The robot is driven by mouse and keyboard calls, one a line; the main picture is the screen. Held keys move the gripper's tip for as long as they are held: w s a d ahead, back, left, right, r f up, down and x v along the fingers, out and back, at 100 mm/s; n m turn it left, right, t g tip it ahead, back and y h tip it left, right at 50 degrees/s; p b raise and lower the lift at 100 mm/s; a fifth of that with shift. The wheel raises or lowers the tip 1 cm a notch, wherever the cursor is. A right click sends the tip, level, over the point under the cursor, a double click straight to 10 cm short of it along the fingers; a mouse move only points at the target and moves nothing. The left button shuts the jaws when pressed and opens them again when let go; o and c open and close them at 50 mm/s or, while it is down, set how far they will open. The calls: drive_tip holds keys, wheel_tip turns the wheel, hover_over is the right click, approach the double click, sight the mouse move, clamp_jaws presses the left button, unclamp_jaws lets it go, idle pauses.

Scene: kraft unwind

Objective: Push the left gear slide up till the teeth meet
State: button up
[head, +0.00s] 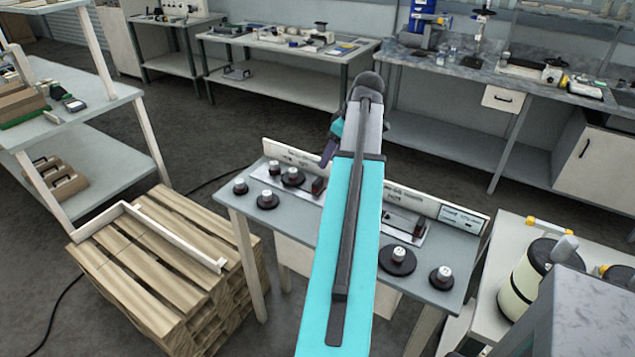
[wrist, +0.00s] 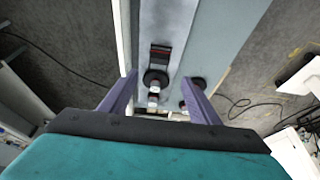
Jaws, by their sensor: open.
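The left gear slide is a pale plate on the grey bench, with a dark reddish block (head: 318,187) at its right end and dark gears with white-topped hubs (head: 293,177) to the left. In the wrist view the block (wrist: 160,55) lies beyond a dark gear (wrist: 155,77) and white-topped hubs between my fingers. My gripper (wrist: 160,80) is open, its purple fingers either side of that gear with nothing held. In the head view my gripper (head: 328,155) hangs above the slide's right end, partly hidden by my arm. Whether teeth touch cannot be told.
Loose gears (head: 268,200) sit at the bench's front left. A right slide (head: 405,224) with gears (head: 397,260) stands on the right half. A pale labelled board (head: 290,153) edges the back. A pallet stack (head: 165,260) stands left; my arm hides the bench's middle.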

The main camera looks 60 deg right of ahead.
sight(318, 180)
drive_tip(key=shift+f, duration=0.1)
drive_tip(key=shift+p+x, duration=1.9)
drive_tip(key=shift+x, duration=4.85)
drive_tip(key=shift+s, duration=0.1)
